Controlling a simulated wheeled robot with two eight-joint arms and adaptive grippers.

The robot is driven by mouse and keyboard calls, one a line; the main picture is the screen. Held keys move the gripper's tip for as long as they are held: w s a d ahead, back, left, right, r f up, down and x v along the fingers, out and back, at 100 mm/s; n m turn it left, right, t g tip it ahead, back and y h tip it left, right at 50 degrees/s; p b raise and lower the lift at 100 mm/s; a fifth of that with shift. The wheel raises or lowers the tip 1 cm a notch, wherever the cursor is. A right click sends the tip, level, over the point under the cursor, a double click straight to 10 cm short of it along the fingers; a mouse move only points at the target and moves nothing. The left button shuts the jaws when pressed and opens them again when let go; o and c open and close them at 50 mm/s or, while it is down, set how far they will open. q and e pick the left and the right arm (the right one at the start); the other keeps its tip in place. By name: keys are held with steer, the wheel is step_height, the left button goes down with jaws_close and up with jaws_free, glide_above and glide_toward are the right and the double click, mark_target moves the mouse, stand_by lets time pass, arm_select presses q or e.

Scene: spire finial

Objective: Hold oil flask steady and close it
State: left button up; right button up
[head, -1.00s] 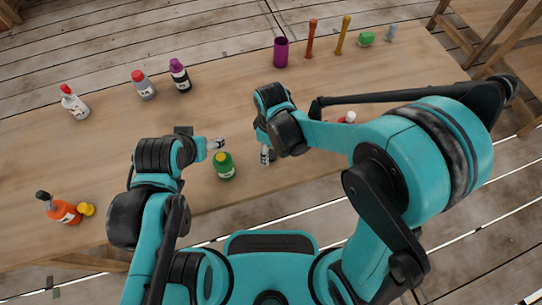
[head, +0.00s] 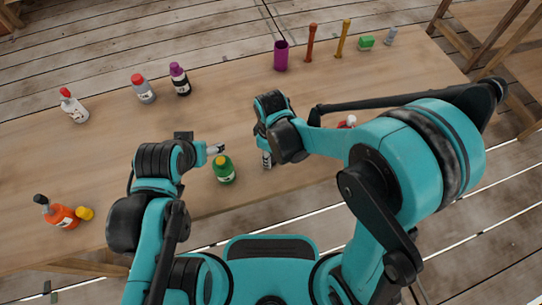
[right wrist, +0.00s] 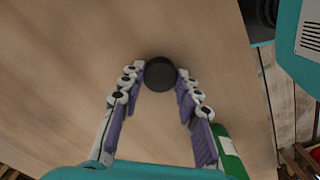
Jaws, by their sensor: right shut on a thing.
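A green bottle with a yellow top (head: 224,170), which may be the oil flask, stands upright near the table's front edge. Its green side shows at the lower right of the right wrist view (right wrist: 228,150). My left gripper (head: 216,149) is just behind the bottle's top. Its fingers are too small to tell whether they are open or touch it. My right gripper (head: 267,161) points down to the right of the bottle, apart from it. In the right wrist view its fingertips are shut on a round black thing (right wrist: 160,74), perhaps a cap.
An orange bottle with a black top (head: 62,216) and a yellow piece (head: 85,213) are at the front left. White (head: 74,108), grey-red (head: 144,90) and purple-topped (head: 180,80) bottles stand behind. A purple cup (head: 281,57) is at the back. The table's middle is clear.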

steer(key=shift+r+p, duration=0.3)
steer(key=shift+r, duration=0.25)
steer(key=r, duration=0.1)
steer(key=r+p, duration=0.2)
steer(key=shift+s+d+r, duration=0.15)
steer(key=shift+s+r, duration=0.15)
steer(key=shift+r, duration=0.1)
steer(key=s+d+r+p, duration=0.4)
steer(key=s+d+r, duration=0.1)
steer(key=s, duration=0.4)
steer(key=shift+s+d+r, duration=0.15)
steer(key=shift+s+r, duration=0.2)
steer(key=shift+r, duration=0.2)
